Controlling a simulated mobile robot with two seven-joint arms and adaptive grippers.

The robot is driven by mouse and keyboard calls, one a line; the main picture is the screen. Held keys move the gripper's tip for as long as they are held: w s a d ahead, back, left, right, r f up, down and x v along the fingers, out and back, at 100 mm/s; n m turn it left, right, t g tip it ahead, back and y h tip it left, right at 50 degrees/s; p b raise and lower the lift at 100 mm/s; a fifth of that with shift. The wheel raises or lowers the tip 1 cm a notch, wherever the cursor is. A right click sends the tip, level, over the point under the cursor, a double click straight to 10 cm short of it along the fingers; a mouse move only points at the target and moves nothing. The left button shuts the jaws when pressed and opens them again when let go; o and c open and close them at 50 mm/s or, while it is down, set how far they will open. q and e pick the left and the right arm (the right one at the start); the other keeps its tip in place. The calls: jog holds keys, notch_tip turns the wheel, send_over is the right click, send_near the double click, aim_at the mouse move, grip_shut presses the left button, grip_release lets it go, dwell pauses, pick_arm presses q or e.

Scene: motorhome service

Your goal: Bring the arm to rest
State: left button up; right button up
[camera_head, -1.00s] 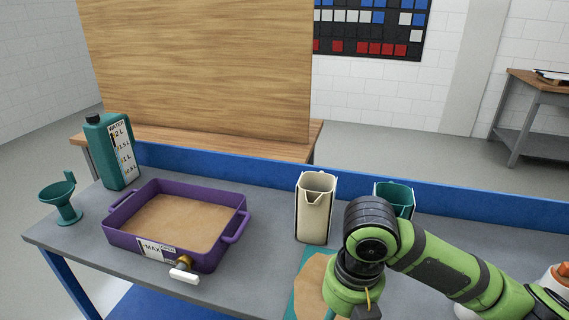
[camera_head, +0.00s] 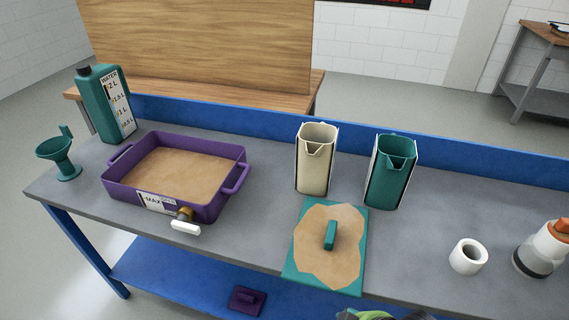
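A green arm link of mine (camera_head: 380,315) shows only at the bottom edge of the head view, in front of the bench. Neither gripper is in the frame. The grey bench top (camera_head: 265,222) holds a purple tray (camera_head: 240,190) of brown material with a tap at its front. A teal board (camera_head: 295,272) with a brown patch and a teal handle (camera_head: 330,235) lies at the front middle. A cream jug (camera_head: 316,160) and a teal jug (camera_head: 391,172) stand upright behind it.
A teal water bottle (camera_head: 106,105) and teal funnel (camera_head: 61,158) stand at the left. A white roll (camera_head: 468,257) and a white-and-orange bottle (camera_head: 543,248) stand at the right. A purple item (camera_head: 247,300) lies on the blue lower shelf (camera_head: 180,280). A blue rail runs along the back.

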jog(key=s+d+f+m+h, duration=0.3)
jog(key=s+d+m, duration=0.2)
jog(key=s+d, duration=0.15)
notch_tip(320, 180, down, 22)
jog(key=g, duration=0.2)
pick_arm(q)
jog(key=shift+w, duration=0.5)
pick_arm(e)
jog(key=s+d+f, duration=0.1)
jog(key=s+f, duration=0.6)
jog(key=s, duration=0.1)
jog(key=s+d+f+g, duration=0.1)
jog(key=s+d+f, duration=0.1)
jog(key=s+f, duration=0.6)
jog(key=shift+s+d+f, duration=0.2)
jog(key=shift+s+d, duration=0.1)
jog(key=shift+s, duration=0.25)
